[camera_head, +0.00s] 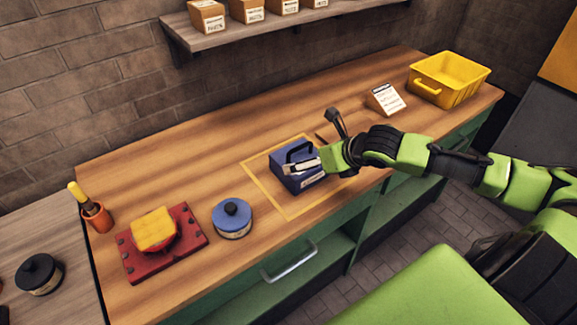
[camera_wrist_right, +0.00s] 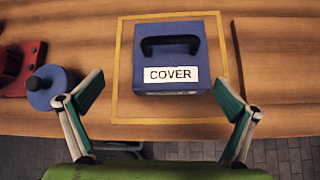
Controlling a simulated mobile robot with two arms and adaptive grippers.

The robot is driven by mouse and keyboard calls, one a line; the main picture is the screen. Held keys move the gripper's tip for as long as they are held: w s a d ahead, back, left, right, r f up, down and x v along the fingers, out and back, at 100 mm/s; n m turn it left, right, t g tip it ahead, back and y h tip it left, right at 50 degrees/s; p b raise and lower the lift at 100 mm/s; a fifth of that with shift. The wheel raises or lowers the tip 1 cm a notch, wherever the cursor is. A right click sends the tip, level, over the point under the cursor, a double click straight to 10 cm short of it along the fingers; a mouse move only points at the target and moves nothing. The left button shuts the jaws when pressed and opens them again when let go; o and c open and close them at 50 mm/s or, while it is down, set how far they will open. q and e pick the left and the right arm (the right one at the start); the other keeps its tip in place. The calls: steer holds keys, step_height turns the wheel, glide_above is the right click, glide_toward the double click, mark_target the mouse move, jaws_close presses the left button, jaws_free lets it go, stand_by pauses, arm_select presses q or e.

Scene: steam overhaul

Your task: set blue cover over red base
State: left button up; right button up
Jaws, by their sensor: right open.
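The blue cover (camera_head: 295,181) is a box with a black handle on top, standing inside a yellow outlined square on the bench. In the right wrist view its white label reads COVER (camera_wrist_right: 172,74). The red base (camera_head: 188,246) is a flat plate with dark bolts along its edges, at the left of the bench. A yellow pad (camera_head: 153,229) lies over its round red middle. My right gripper (camera_head: 305,160) is at the cover in the head view. My left gripper is not in view.
A blue round lid (camera_head: 231,219) with a black knob stands between base and cover. An orange pot (camera_head: 97,216) with a yellow-handled tool is at the left. A yellow bin (camera_head: 450,78) and a card (camera_head: 385,100) stand at the right. A shelf (camera_head: 270,25) with boxes hangs behind.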

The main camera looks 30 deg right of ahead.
mark_target(299, 157)
steer(key=shift+w+d+r+n+h, duration=0.3)
steer(key=shift+w+d+r+n, duration=0.15)
steer(key=shift+n, duration=0.25)
steer(key=p+x, duration=0.1)
steer(key=x, duration=0.7)
steer(key=shift+w+f, duration=0.1)
steer(key=shift+w, duration=0.05)
steer(key=shift+w+f+p, duration=0.4)
steer(key=shift+w+f, duration=0.05)
steer(key=shift+w, duration=0.1)
steer(key=shift+p+x, duration=0.5)
steer(key=shift+x, duration=1.5)
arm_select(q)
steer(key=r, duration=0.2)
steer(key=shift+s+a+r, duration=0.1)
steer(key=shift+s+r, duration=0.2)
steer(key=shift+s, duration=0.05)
arm_select(e)
steer(key=shift+d, duration=0.2)
steer(key=shift+c, duration=0.4)
steer(key=c, duration=1.1)
steer(key=shift+s, duration=0.1)
steer(key=shift+c, duration=0.7)
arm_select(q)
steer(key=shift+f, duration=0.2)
